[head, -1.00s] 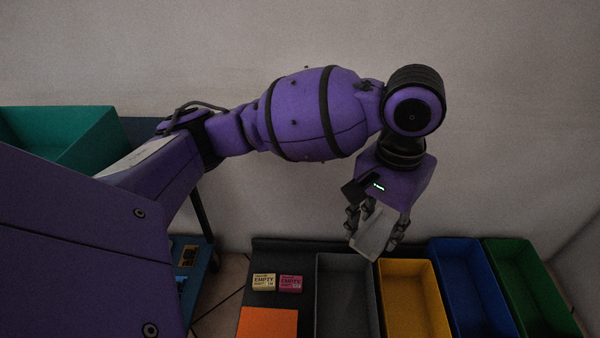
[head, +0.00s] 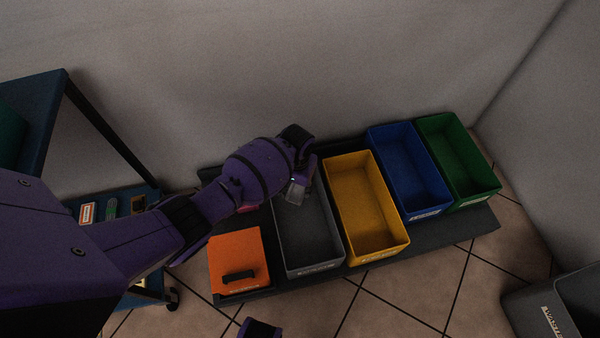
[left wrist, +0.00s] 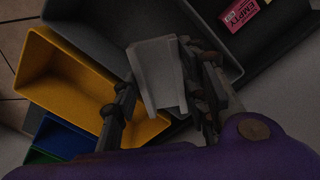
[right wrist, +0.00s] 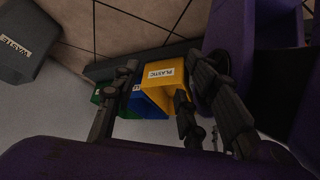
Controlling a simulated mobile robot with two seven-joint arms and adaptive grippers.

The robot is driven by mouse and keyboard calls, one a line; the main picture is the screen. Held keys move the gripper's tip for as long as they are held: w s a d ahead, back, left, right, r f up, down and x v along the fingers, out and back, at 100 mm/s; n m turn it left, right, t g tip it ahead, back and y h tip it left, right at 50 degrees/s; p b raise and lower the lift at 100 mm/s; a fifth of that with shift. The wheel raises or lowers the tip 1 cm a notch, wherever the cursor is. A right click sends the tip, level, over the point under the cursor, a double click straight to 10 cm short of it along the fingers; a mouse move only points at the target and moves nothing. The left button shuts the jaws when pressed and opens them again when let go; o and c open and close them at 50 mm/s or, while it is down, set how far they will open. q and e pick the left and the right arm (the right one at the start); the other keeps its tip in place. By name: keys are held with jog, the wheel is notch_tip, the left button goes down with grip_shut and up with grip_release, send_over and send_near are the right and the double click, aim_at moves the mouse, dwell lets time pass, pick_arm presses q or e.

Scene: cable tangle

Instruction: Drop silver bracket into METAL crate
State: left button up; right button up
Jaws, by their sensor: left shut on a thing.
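The silver bracket (head: 296,191) is a pale angled piece held in my left gripper (head: 300,183), which is shut on it. In the left wrist view the bracket (left wrist: 157,75) sits between the fingers, with the grey crate (left wrist: 105,22) behind it. In the head view the bracket appears over the far end of the grey crate (head: 307,235); its exact height is hard to tell. The grey crate's front label is too small to read. My right gripper (right wrist: 157,80) is open and empty in the right wrist view, with a yellow crate beyond its fingers.
The yellow crate (head: 367,212), blue crate (head: 408,172) and green crate (head: 458,160) stand right of the grey one. An orange box (head: 238,260) stands left. A grey waste bin (head: 545,310) is at lower right. A blue shelf cart (head: 45,110) stands left.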

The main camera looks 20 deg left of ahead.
pick_arm(q)
jog(key=shift+s+f, duration=0.1)
jog(key=shift+f, duration=0.15)
jog(key=shift+f+b, duration=0.65)
jog(key=shift+b, duration=0.05)
notch_tip(320, 180, down, 4)
jog(key=b, duration=0.4)
jog(key=shift+f, duration=0.2)
jog(key=shift+b, duration=0.4)
jog(key=o, duration=1.3)
pick_arm(e)
jog(key=x, duration=0.3)
jog(key=s+x, duration=0.1)
jog(key=x, duration=0.1)
jog(key=shift+w+d+f, duration=0.1)
jog(key=shift+f, duration=0.55)
